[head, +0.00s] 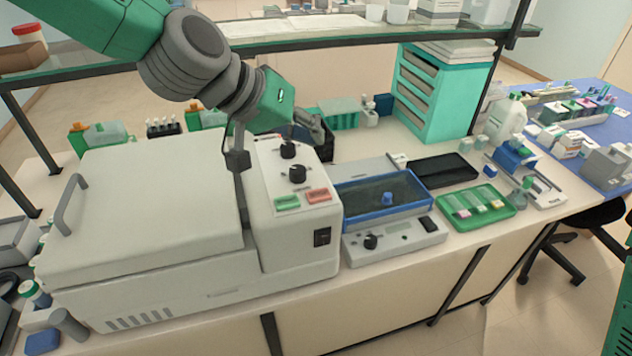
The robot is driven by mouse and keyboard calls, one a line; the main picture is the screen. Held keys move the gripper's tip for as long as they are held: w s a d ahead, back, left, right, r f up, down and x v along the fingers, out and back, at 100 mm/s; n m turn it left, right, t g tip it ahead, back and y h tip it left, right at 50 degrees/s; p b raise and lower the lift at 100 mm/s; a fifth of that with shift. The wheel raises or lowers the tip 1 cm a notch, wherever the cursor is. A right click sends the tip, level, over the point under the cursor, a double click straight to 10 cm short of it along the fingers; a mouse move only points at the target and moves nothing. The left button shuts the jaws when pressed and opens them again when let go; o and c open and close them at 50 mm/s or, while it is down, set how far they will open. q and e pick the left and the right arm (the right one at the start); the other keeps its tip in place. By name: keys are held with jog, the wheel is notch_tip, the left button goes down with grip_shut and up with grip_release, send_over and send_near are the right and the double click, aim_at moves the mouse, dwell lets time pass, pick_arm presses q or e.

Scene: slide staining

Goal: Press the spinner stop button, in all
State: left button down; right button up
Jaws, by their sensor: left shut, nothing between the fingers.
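The spinner (150,210) is a large white lidded machine at the left of the bench, with its lid shut. Its sloped control panel carries two black knobs, a green button (287,203) and a red button (318,195), which looks like the stop button. The writing on the buttons is too small to read. My left gripper (314,128) is shut and empty. It shows near the panel's far edge, past the upper knob and apart from both buttons. My right gripper is not seen.
A blue-rimmed tank (382,197) on a white device stands right of the spinner. A black tray (442,170) and a green slide tray (475,207) lie further right. A teal drawer rack (440,95) stands behind. A shelf (290,38) spans the back.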

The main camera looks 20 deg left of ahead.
pick_arm(q)
jog(key=b, duration=0.7)
send_near(326, 188)
jog(key=x, duration=0.5)
jog(key=shift+w+d+r, duration=0.2)
jog(key=shift+w+d, duration=0.15)
jog(key=shift+w, duration=0.15)
jog(key=shift+d+f, duration=0.25)
jog(key=shift+d, duration=0.3)
jog(key=shift+s+d+r, duration=0.15)
jog(key=shift+d, duration=0.25)
jog(key=shift+a, duration=0.9)
jog(key=shift+d, duration=0.75)
jog(key=shift+a+f, duration=0.35)
jog(key=shift+a, duration=0.3)
jog(key=shift+a+f+b, duration=0.1)
jog(key=shift+f+b, duration=0.1)
jog(key=shift+b, duration=0.1)
jog(key=shift+d+r, duration=0.1)
jog(key=shift+d, duration=0.3)
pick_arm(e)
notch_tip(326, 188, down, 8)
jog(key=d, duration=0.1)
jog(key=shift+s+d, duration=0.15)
